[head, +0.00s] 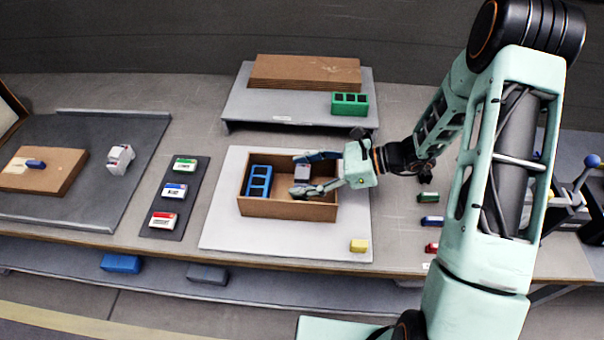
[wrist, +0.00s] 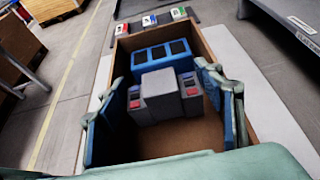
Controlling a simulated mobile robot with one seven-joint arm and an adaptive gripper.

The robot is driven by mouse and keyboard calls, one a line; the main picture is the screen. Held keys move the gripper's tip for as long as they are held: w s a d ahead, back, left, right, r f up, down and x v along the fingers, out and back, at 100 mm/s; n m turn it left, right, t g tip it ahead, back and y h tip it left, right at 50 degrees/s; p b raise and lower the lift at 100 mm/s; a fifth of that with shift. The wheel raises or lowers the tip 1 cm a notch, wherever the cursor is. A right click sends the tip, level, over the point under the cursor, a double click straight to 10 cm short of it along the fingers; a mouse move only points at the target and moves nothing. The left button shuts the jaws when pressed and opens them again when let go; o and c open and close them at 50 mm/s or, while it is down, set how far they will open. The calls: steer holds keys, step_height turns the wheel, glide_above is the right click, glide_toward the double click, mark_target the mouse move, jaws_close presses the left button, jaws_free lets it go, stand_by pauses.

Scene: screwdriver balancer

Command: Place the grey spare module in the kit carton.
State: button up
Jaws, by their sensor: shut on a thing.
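The grey spare module (head: 302,173) is between the fingers of my gripper (head: 308,172), inside the open brown kit carton (head: 290,209). My gripper is shut on it and reaches in from the right. In the wrist view the grey module (wrist: 160,95) shows dark ends with red marks between the two blue-grey fingers (wrist: 165,112). The carton (wrist: 205,45) surrounds it there. A blue module (head: 258,181) with dark openings sits in the carton's left part, just beyond the grey one in the wrist view (wrist: 160,56). Whether the grey module touches the carton floor is unclear.
A dark strip (head: 160,222) with green, blue and red-marked blocks lies left. A raised grey shelf (head: 295,111) holding a green module (head: 350,104) stands behind.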

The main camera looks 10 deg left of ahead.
steer(key=shift+f, duration=0.15)
steer(key=shift+f+b, duration=0.55)
steer(key=o, duration=1)
steer(key=shift+c, duration=0.2)
steer(key=shift+r+p, duration=0.6)
steer(key=shift+r, duration=0.05)
steer(key=v, duration=1.2)
steer(key=shift+b, duration=0.35)
